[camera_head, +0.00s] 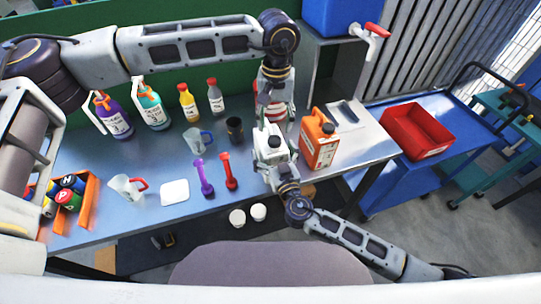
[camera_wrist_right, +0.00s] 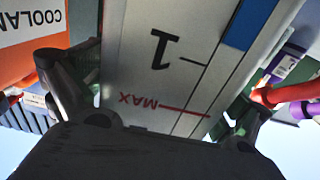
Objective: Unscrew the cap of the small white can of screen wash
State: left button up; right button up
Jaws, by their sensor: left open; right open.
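The small white can (camera_head: 270,157) with a black cap (camera_head: 274,142) stands upright near the table's front edge, between my two grippers. My left gripper (camera_head: 272,120) is open, pointing down just behind and above the cap; contact cannot be told. My right gripper (camera_head: 281,181) is open, low at the can's front side. In the right wrist view a pale can wall (camera_wrist_right: 165,60) with a "1", a red MAX mark and a blue strip fills the space between the fingers. One finger shows on each side of it.
An orange coolant can (camera_head: 319,140) stands close on the right, also at the left of the right wrist view (camera_wrist_right: 30,35). A dark cup (camera_head: 235,130) and several bottles stand behind. A red bin (camera_head: 417,131) is farther right.

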aim_at(274, 138)
jog(key=c, duration=2)
pick_arm(q)
jog(key=shift+w, duration=0.25)
jog(key=shift+f, duration=0.15)
jog(key=shift+a+f, duration=0.1)
jog(key=shift+f, duration=3.75)
jog(key=shift+c, duration=0.3)
